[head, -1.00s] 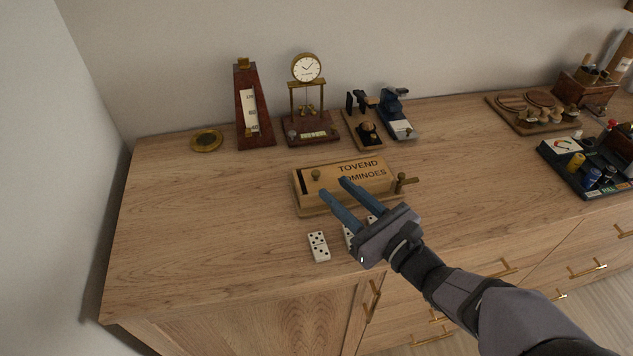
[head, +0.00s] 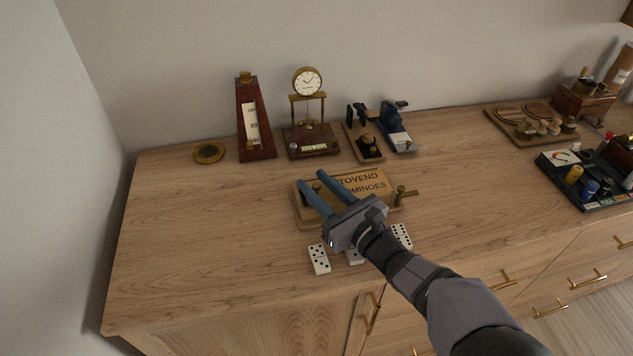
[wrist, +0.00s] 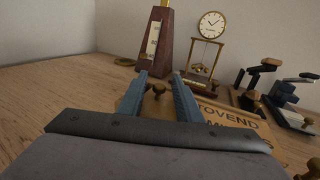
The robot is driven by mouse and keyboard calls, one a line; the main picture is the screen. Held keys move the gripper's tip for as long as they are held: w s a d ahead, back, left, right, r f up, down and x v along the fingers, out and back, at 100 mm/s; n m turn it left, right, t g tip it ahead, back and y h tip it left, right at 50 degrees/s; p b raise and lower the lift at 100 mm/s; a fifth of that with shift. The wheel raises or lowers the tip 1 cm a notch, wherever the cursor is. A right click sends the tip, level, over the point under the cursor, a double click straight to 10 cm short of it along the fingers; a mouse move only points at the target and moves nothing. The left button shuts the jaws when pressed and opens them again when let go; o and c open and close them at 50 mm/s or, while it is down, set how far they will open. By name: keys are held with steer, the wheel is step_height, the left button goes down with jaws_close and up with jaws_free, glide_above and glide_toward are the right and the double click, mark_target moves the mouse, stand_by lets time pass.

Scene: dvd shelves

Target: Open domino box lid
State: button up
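The domino box (head: 367,183) is a wooden box with "TOVEND DOMINOES" lettering on its lid, lying on the cabinet top. A small brass knob is at the lid's left end; in the wrist view the knob (wrist: 158,89) shows between my fingertips. A brass crank-like piece (head: 404,194) sticks out at the box's right end. My gripper (head: 311,179) is open, its two blue fingers over the left part of the box, one on each side of the knob. It also shows in the wrist view (wrist: 161,78). I cannot tell whether the fingers touch the knob.
Several white dominoes (head: 319,259) lie in front of the box, partly under my gripper. Behind stand a metronome (head: 254,125), a clock (head: 307,82) and two small devices (head: 396,128). A brass dish (head: 208,152) is at left. The cabinet top left of the box is clear.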

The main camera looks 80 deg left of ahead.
mark_target(360, 184)
steer(key=shift+s+a, duration=0.1)
steer(key=shift+a, duration=0.1)
jaws_close()
steer(key=w+b, duration=0.3)
steer(key=w, duration=0.7)
steer(key=shift+w+a+b, duration=0.1)
steer(key=shift+b, duration=0.2)
jaws_free()
